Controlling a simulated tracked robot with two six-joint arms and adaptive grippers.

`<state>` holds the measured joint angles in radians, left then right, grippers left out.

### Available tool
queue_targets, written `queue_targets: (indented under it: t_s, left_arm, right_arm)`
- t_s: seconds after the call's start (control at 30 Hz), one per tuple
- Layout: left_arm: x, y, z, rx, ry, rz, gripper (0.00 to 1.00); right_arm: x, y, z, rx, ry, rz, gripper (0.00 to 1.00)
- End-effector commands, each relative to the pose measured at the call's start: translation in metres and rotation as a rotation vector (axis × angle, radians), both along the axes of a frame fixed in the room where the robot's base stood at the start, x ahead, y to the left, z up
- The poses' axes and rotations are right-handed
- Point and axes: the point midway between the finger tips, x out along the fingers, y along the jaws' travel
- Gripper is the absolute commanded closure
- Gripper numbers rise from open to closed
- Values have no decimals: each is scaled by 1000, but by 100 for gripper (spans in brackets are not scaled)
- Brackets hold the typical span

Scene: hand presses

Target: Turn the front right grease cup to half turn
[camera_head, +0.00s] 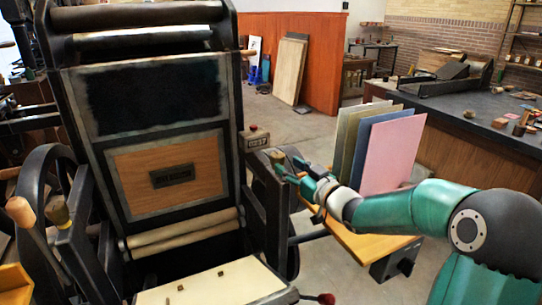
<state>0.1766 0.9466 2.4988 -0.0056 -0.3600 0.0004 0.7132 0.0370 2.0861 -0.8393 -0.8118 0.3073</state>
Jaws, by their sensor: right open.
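The black hand press fills the left half of the head view. A small brass-coloured cup (277,156), which looks like the front right grease cup, sits on top of the press's right side frame (268,190). My right gripper (288,166) reaches in from the right and is open, with its fingertips right beside the cup. I cannot tell whether they touch it or lie around it. The cup is small, and its turn position cannot be read. A similar brass cup (58,211) stands on the left side frame. My left gripper is not in view.
Upright coloured boards (392,155) stand on a wooden shelf (368,241) below and behind my right forearm. The press has a tilted panel (166,172), a pale bed (215,286) and a red-knobbed handle (326,299). A dark workbench (470,120) is at the right.

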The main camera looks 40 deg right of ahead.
Motion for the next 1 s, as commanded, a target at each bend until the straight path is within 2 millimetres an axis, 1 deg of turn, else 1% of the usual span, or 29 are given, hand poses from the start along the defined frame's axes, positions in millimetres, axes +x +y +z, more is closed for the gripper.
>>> queue_targets:
  t_s: [0.03, 0.2, 0.3, 0.4, 0.5, 0.6, 0.83, 0.87, 1.0]
  left_arm:
    - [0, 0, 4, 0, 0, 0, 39]
    - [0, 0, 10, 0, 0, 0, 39]
    - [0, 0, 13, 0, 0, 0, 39]
    - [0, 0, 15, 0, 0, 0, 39]
    - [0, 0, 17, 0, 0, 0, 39]
    - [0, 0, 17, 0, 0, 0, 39]
    - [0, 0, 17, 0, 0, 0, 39]
    - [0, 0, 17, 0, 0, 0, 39]
    - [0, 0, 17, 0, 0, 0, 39]
  right_arm:
    - [11, -1, 1, 1, 0, 2, 52]
    - [43, -6, 1, 0, 1, 2, 52]
    - [59, -9, 1, 2, 0, 1, 52]
    - [71, -11, 1, 1, 1, 0, 52]
    - [79, -12, 1, 1, 0, -1, 52]
    - [82, -13, 0, 0, 0, -2, 52]
    - [83, -14, 0, 0, 0, -2, 52]
    - [83, -14, 0, 0, 0, -2, 54]
    - [83, -13, 0, 0, 0, -2, 77]
